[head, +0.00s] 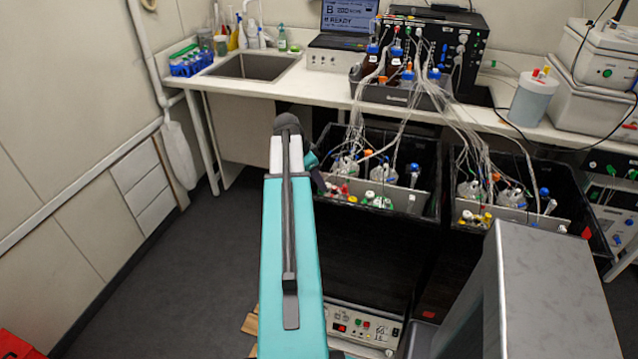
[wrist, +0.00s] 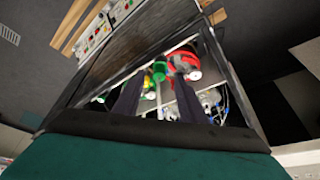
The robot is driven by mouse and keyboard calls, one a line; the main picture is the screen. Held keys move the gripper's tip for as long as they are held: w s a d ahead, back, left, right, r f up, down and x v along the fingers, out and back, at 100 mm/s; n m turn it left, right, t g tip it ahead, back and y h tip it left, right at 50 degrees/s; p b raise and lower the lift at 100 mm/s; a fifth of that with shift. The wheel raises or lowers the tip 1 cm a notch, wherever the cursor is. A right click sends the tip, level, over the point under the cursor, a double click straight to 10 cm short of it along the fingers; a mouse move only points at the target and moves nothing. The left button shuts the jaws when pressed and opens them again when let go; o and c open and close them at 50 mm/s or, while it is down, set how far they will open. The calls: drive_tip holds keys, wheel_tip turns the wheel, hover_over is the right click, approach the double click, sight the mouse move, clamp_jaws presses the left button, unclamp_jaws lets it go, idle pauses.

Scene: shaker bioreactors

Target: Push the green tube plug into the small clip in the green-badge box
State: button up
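In the wrist view a green plug (wrist: 159,72) with a pale tube below it shows between the two dark fingers of my gripper (wrist: 160,80). The fingers are apart, and I see no contact with the plug. A red round part (wrist: 184,63) lies just right of it. In the head view the left black box (head: 435,185) holds bottles and coloured caps, among them green plugs (head: 370,195). I cannot make out the small clip or a green badge in either view.
The right black box (head: 592,242) stands beside it, with yellow caps and a red badge. Many thin tubes hang from the bench (head: 310,88) into both boxes. A control unit (head: 350,328) with buttons is low in front.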

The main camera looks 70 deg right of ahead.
drive_tip(key=b+v, duration=0.2)
drive_tip(key=v, duration=0.9)
drive_tip(key=shift+a+r, duration=0.15)
drive_tip(key=shift+r, duration=0.2)
drive_tip(key=shift+w, duration=0.15)
idle(0.4)
